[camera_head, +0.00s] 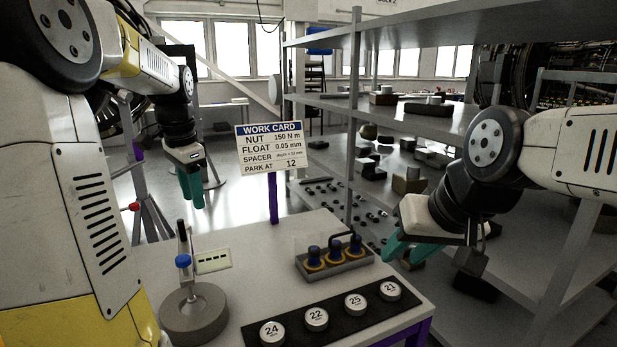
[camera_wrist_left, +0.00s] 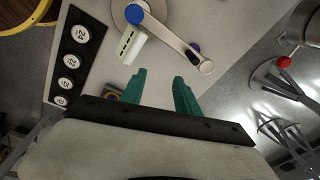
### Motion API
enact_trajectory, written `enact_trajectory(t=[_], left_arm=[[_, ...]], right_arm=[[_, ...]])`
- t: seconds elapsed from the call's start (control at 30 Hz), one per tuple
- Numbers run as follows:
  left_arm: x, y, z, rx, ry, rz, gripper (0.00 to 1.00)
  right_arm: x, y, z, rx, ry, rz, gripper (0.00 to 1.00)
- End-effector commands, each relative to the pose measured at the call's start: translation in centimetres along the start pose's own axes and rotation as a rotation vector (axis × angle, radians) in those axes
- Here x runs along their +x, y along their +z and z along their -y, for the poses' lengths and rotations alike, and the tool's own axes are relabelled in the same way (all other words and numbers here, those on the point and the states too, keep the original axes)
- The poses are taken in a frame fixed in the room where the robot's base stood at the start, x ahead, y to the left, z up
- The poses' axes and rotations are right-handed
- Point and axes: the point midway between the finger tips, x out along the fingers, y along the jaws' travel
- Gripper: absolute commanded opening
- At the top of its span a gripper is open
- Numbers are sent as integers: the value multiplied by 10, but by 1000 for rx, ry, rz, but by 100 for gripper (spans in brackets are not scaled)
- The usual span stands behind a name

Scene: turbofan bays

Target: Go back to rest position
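My left gripper (camera_head: 192,188) hangs in the air left of the work card (camera_head: 271,148), with its teal fingers pointing down. In the left wrist view the fingers of this gripper (camera_wrist_left: 160,88) are apart with nothing between them, above the table edge. My right gripper (camera_head: 405,252) is at the right of the table, beyond its right edge and in front of the shelf. Its teal fingers point down and left, seem apart, and hold nothing visible.
The table (camera_head: 245,275) carries a round grey base (camera_head: 194,315) with a blue-knobbed post, a small label plate (camera_head: 212,261), a block with blue-topped pegs (camera_head: 336,262) and a black strip (camera_head: 338,315) of numbered discs. A grey shelf (camera_head: 420,118) stands behind my right arm.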

Motion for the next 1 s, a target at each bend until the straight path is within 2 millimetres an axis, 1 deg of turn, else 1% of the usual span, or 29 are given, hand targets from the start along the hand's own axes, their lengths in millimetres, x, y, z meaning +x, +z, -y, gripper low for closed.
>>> enact_trajectory(t=[0.03, 0.07, 0.1, 0.17, 0.2, 0.27, 0.3, 0.4, 0.5, 0.6, 0.7, 1.0], left_arm=[[-14, 0, -25, -45, -25, -32, 38], [-19, 0, -39, -81, -35, -53, 38], [-25, 1, -57, -129, -47, -83, 38], [-32, 5, -83, -200, -60, -129, 38], [-36, 8, -101, -249, -64, -162, 38], [-39, 14, -127, -321, -66, -212, 38], [-40, 18, -144, -370, -62, -248, 38], [-37, 29, -180, -483, -43, -328, 38], [-31, 39, -208, -575, -14, -392, 38], [-25, 46, -226, -639, 13, -435, 38], [-22, 49, -235, -673, 29, -456, 38], [-21, 50, -237, -685, 33, -460, 38]], right_arm=[[0, 0, 0, 0, 0, 0, 36], [0, 0, 0, 0, 0, 0, 36], [0, 0, 0, 0, 0, 0, 36], [0, 0, 0, 0, 0, 0, 36], [0, 0, 0, 0, 0, 0, 36], [0, 0, 0, 0, 0, 0, 36], [0, 0, 0, 0, 0, 0, 36], [0, 0, 0, 0, 0, 0, 36], [0, 0, 0, 0, 0, 0, 36], [0, 0, 0, 0, 0, 0, 36], [0, 0, 0, 0, 0, 0, 36], [0, 0, 0, 0, 0, 0, 36]])
